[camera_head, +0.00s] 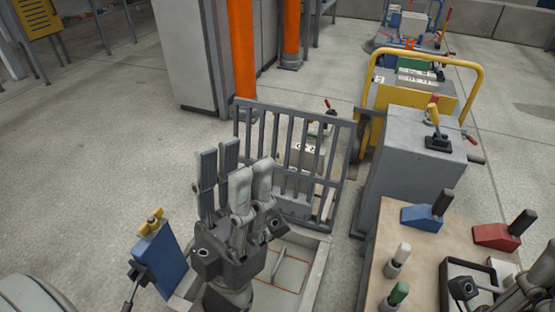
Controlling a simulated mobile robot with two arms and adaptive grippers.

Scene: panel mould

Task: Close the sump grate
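The sump grate (292,117) is a dark grey barred panel. It stands raised and tilted at the back of the pale-framed sump opening (318,270), near the middle of the view. My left gripper (234,180) is in front of the grate's left part, with its fingers pointing up. Its fingers look spread, and nothing shows between them. They overlap the grate's left edge in the picture; I cannot tell whether they touch it. At the bottom right corner, grey parts of what looks like my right gripper (525,293) show, cut off by the frame.
A blue box with a yellow valve handle (151,221) stands left of the sump. A grey cabinet with a lever (408,160) and a wooden-topped bench (430,250) with blue and red switches stand at the right. An orange post (243,50) rises behind.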

